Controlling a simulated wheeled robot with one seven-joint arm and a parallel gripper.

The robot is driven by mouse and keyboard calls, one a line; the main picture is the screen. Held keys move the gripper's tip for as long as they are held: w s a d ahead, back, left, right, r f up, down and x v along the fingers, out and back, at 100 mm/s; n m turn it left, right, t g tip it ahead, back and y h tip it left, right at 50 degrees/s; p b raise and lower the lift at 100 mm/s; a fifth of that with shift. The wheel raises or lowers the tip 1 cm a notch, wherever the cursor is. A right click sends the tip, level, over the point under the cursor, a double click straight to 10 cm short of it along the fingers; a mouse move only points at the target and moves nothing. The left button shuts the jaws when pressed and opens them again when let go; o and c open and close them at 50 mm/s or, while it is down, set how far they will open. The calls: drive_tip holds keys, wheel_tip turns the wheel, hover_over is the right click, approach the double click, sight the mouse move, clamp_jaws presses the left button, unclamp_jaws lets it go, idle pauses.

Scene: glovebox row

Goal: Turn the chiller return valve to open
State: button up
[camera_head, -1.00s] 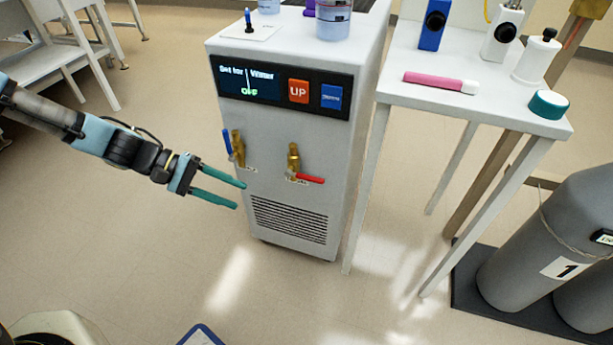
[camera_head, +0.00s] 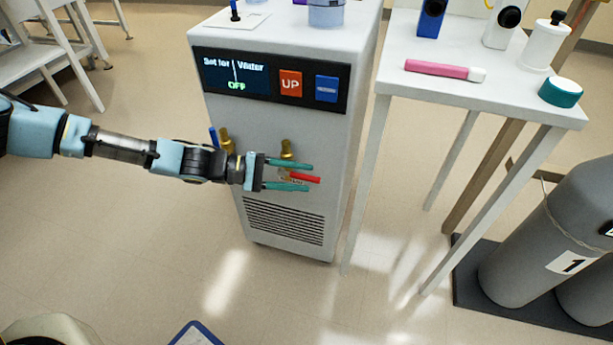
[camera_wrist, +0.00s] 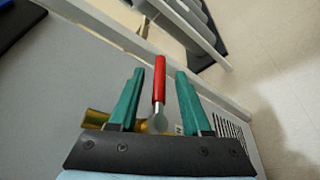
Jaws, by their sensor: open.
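The chiller (camera_head: 222,120) is a white cabinet with two brass valves low on its front. The right valve has a red lever (camera_head: 304,179) lying roughly level and pointing right; its brass body (camera_head: 287,150) shows above my fingers. The left valve's blue lever (camera_head: 213,138) points up and is partly hidden by my arm. I cannot read which label says return. My gripper (camera_head: 309,177) is open at the red lever, one finger above it and one below. In the wrist view, the red lever (camera_wrist: 159,80) lies between the two green fingers (camera_wrist: 158,88), with gaps on both sides.
Floor at the front is mostly clear.

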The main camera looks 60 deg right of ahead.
drive_tip(key=shift+x, duration=1)
clamp_jaws()
drive_tip(key=shift+w, duration=0.1)
idle(0.7)
